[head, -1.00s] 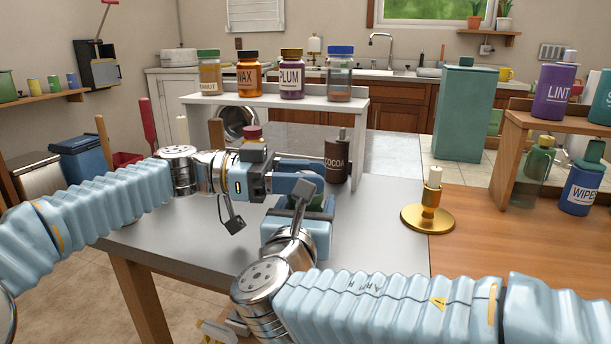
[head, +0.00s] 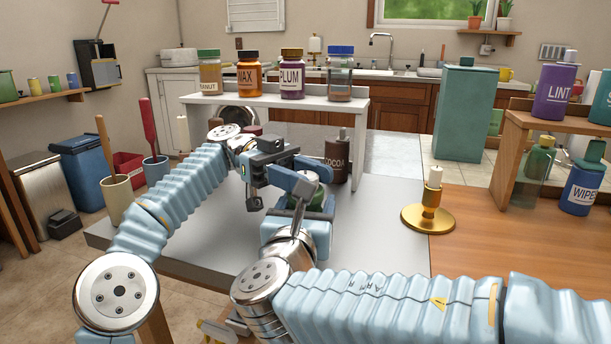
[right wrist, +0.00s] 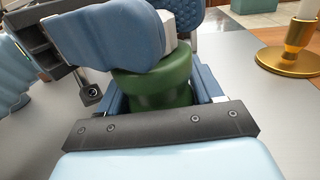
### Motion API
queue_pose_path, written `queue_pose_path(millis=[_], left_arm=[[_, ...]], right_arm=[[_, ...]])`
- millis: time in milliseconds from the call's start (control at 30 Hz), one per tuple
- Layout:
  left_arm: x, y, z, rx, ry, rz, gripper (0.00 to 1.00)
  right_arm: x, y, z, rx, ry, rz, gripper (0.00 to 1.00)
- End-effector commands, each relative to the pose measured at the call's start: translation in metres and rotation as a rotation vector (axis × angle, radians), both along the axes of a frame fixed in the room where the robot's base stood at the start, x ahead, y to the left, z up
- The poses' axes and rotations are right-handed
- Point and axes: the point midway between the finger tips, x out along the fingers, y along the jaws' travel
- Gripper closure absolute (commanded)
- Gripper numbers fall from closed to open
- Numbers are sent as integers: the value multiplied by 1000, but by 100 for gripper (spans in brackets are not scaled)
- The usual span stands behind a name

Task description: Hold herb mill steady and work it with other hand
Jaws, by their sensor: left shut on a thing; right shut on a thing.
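The herb mill (right wrist: 155,88) shows as a green body in the right wrist view, standing on the grey table. In the head view only a small part of it shows between my grippers. My right gripper (head: 312,212) is shut on the mill's body low down, a finger on each side. My left gripper (head: 308,182) is shut on the top of the mill, coming in from the left. Its blue fingers cover most of the mill's top in the right wrist view.
A dark cocoa bottle (head: 337,165) stands close behind my grippers. A brass candle holder (head: 429,217) stands to the right. A white shelf (head: 275,101) with several jars is behind. The table's left part (head: 200,225) is clear.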

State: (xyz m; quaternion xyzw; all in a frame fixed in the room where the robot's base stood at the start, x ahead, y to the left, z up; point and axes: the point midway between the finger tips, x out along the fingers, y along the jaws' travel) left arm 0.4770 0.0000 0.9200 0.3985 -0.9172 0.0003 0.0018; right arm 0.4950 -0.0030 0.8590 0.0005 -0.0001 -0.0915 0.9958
Motion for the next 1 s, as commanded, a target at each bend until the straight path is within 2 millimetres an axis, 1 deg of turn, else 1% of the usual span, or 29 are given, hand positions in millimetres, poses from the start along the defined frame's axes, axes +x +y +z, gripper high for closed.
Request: queue_pose_path(millis=[467,500,600,1000], left_arm=[[0,0,1,-3,-2,-9,87],[0,0,1,-3,-2,-9,50],[0,0,1,-3,-2,-10,36],[-1,0,1,-1,-1,14,36]], right_arm=[[0,1,-2,-3,4,1,61],[0,1,-2,-3,4,1,61],[0,1,-2,-2,3,1,61],[0,0,-1,-2,2,1,61]])
